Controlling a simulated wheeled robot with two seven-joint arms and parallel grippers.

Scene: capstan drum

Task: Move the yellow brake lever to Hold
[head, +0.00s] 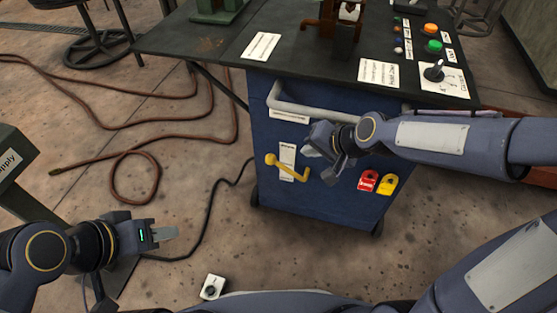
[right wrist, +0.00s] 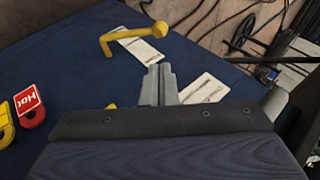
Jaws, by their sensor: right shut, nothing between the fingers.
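The yellow brake lever (head: 287,168) is on the front of the blue cabinet (head: 330,205), over a white label plate. Its knob is at the upper left and its arm slopes down to the right, ending in a short upturned part. It also shows in the right wrist view (right wrist: 128,36). My right gripper (head: 312,146) is shut and empty, in front of the cabinet, up and to the right of the lever and apart from it. Its closed fingers show in the right wrist view (right wrist: 158,82). My left gripper (head: 172,234) is low at the left, far from the lever; its fingers look together.
A grey handrail (head: 310,112) runs along the cabinet front above the lever. A red tag (head: 368,181) and a yellow tag (head: 387,184) hang to the right. The dark tabletop (head: 215,50) carries buttons and a black knob (head: 434,72). A brown hose (head: 130,150) lies on the floor.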

